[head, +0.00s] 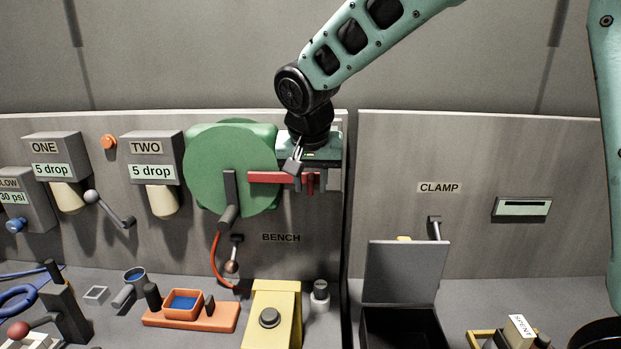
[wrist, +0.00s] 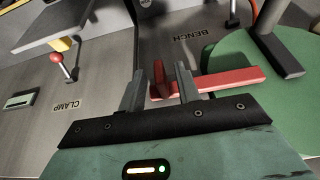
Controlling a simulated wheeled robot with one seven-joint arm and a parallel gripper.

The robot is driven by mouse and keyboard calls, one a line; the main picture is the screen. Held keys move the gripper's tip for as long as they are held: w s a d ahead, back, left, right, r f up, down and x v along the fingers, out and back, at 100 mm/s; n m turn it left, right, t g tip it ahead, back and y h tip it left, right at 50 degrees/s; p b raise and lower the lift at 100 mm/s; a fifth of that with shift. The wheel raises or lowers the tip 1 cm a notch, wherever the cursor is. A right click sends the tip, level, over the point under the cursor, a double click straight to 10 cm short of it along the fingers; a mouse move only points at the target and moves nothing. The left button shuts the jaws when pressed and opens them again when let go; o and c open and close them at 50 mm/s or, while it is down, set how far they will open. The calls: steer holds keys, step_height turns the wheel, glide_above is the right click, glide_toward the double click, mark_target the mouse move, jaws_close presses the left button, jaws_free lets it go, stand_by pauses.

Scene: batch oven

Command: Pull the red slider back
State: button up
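The red slider (head: 275,177) is a flat red bar reaching right from the large green disc (head: 222,168) on the back panel. An upright red knob (head: 312,183) stands at its right end. In the wrist view the slider's bar (wrist: 228,81) and its knob (wrist: 158,78) also show. My gripper (head: 298,168) is at the slider's right end. In the wrist view my gripper (wrist: 160,88) is open, with the red knob between its two grey fingers and a gap visible on each side. The lower part of the bar is partly hidden behind the right finger.
A grey lever (head: 229,195) hangs at the disc's front. The BENCH panel (head: 290,260) is below. Dispensers ONE (head: 55,150) and TWO (head: 152,150) are left. An open dark bin (head: 405,325), a yellow block (head: 272,310) and an orange tray (head: 190,318) stand on the counter.

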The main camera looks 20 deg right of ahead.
steer(key=shift+c, duration=0.3)
jaws_close()
steer(key=s+d+b, duration=0.2)
steer(key=d, duration=0.5)
steer(key=shift+s, duration=0.4)
steer(key=shift+o, duration=0.3)
jaws_free()
